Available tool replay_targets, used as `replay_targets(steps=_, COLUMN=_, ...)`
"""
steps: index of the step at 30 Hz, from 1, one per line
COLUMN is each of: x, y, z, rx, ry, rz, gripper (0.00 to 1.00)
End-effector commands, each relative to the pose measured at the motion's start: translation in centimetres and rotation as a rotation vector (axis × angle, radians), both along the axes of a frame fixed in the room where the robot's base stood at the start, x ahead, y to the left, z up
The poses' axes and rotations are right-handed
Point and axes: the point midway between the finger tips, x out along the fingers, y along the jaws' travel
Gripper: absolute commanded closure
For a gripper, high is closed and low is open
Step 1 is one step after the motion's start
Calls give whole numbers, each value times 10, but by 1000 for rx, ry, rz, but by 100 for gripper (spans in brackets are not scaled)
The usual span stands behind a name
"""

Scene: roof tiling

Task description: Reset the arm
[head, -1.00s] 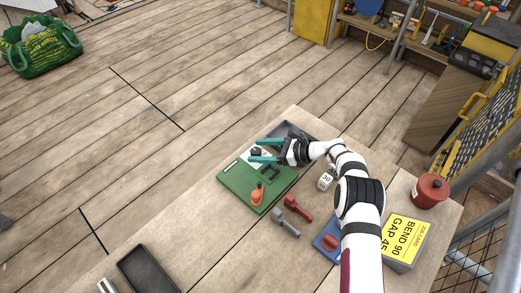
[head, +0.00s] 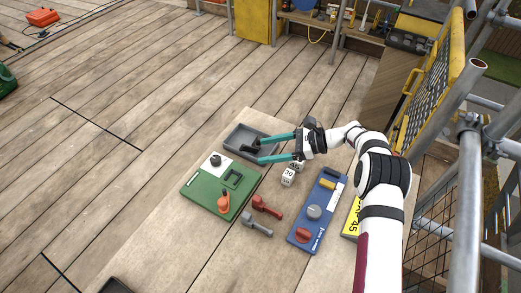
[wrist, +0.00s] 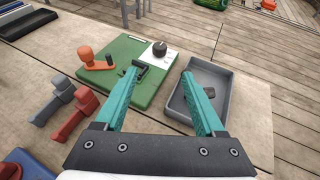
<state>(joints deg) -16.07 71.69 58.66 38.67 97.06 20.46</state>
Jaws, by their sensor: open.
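My gripper (head: 267,148) has two teal fingers, spread open with nothing between them. In the head view it is above the workbench (head: 225,257), beside the grey tray (head: 235,138) and the green board (head: 197,190). In the wrist view the fingertips (wrist: 163,82) point toward the green board (wrist: 128,55) and the grey tray (wrist: 239,98). The board carries an orange knob (head: 224,202), a black knob on a white plate (head: 216,160) and a dark bracket (head: 233,180). My arm covers part of the bench's right side.
Red (head: 266,207) and grey (head: 257,225) handled tools lie in front of the board. White number cubes (head: 288,177) and a blue panel (head: 325,192) are to the right. A yellow card (head: 351,219) is partly behind my arm. Scaffold poles (head: 466,180) stand at far right.

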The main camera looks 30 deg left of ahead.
Motion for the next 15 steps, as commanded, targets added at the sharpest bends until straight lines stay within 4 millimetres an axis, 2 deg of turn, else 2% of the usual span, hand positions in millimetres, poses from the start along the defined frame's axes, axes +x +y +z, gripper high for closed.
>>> replay_targets(steps=8, x=0, y=1, z=0, rx=0, ry=0, rz=0, gripper=29)
replay_targets(steps=10, x=0, y=-2, z=5, rx=-5, ry=-11, rz=3, gripper=29)
replay_targets(steps=11, x=0, y=-6, z=11, rx=-14, ry=-27, rz=9, gripper=29)
replay_targets(steps=13, x=-4, y=-23, z=39, rx=-51, ry=-93, rz=33, gripper=29)
replay_targets(steps=15, x=-18, y=-55, z=79, rx=-119, ry=-198, rz=75, gripper=29)
